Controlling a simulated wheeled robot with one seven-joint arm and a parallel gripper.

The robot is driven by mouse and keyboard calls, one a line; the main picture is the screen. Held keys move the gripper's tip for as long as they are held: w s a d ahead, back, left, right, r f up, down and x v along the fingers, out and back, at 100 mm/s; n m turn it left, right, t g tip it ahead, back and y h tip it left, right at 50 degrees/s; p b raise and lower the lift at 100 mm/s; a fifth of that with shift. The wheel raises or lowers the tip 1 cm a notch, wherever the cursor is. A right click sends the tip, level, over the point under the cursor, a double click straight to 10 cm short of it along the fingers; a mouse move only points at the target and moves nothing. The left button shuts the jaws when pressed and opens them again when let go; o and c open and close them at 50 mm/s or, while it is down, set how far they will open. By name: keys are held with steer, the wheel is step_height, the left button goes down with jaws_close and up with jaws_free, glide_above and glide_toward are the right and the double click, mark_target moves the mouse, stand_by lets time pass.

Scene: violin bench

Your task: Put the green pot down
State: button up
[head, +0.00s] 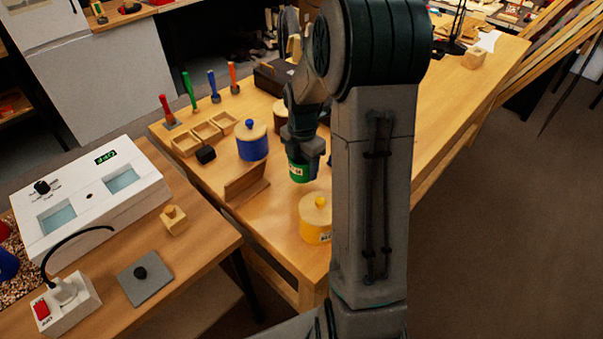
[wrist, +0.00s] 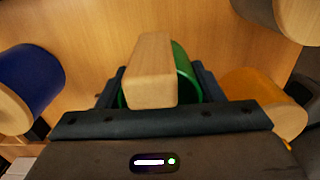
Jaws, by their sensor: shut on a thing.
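The green pot (head: 299,172) is in my gripper (head: 303,160), over the wooden bench between the blue pot and the yellow pot. The arm hides part of it, and I cannot tell whether its base touches the bench. In the wrist view the green pot (wrist: 183,62) shows as a curved green wall between the two dark fingers (wrist: 155,92). A pale wooden block-shaped piece (wrist: 151,75) stands in front of it and hides much of it. I cannot tell whether this piece belongs to the pot.
The blue pot (head: 252,141) with a wooden lid stands to the left behind, the yellow pot (head: 314,222) in front. A wooden stand (head: 246,184) is close on the left. Small wooden trays (head: 206,131) lie further left. Some bare bench (head: 270,215) shows in front.

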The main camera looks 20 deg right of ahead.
steer(key=shift+f, duration=1.85)
steer(key=shift+f, duration=0.1)
steer(key=shift+f, duration=0.15)
steer(key=o, duration=1)
steer(key=shift+c, duration=0.2)
